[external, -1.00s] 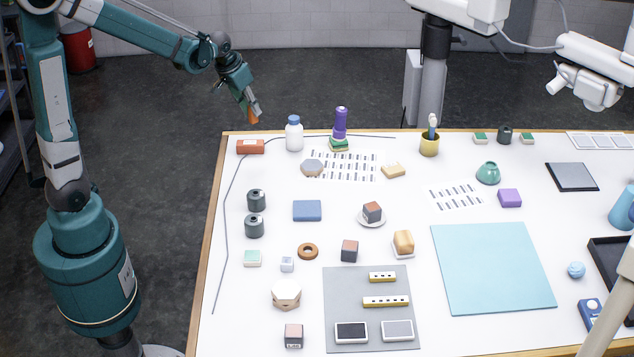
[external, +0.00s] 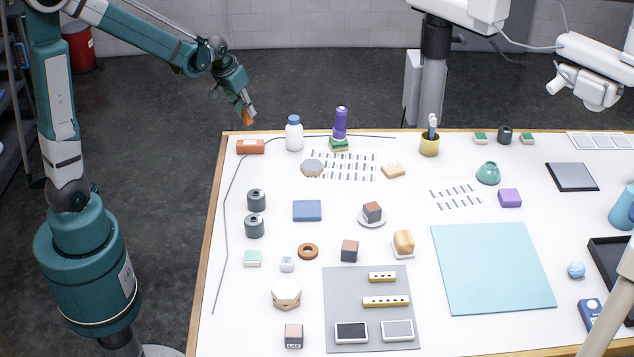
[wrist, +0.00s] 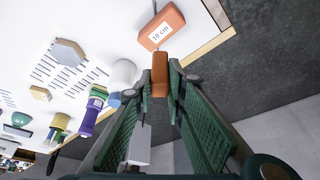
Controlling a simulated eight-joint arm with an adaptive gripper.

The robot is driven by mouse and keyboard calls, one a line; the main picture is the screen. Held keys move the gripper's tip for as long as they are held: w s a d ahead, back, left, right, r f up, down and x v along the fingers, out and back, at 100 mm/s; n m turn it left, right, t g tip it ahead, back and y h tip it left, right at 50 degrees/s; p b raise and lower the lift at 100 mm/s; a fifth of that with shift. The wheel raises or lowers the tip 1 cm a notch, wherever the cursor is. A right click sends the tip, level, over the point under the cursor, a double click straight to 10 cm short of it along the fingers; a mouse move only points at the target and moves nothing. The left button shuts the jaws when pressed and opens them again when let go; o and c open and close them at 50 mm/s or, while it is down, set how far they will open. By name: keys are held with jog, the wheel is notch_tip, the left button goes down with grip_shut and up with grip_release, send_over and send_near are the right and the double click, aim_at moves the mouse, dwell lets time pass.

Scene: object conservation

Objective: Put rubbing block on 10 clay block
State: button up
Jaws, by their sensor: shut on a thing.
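The clay block (external: 250,147) is orange-red and lies at the table's back left corner. In the wrist view the clay block (wrist: 170,20) shows a white label reading "10 cm". My gripper (external: 248,117) is shut on a small orange-brown block (wrist: 160,75), which I take to be the rubbing block. In the external view the held block (external: 249,118) shows at the fingertips. My gripper is raised and appears beyond the back edge, above and apart from the clay block.
A white bottle with a blue cap (external: 294,134) stands just right of the clay block. A purple bottle (external: 340,124) stands on a green and yellow piece further right. A dark cord (external: 235,188) curves along the left side. Bare table (external: 225,170) lies left of the cord.

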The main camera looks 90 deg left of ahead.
aim_at(248, 118)
jog(key=shift+f, duration=1.7)
jog(key=shift+f, duration=0.1)
jog(key=shift+f, duration=2)
jog(key=shift+f, duration=0.1)
jog(key=o, duration=0.4)
jog(key=shift+b, duration=0.3)
jog(key=o, duration=0.5)
jog(key=shift+r, duration=0.2)
jog(key=p+v, duration=0.1)
jog(key=v, duration=1.1)
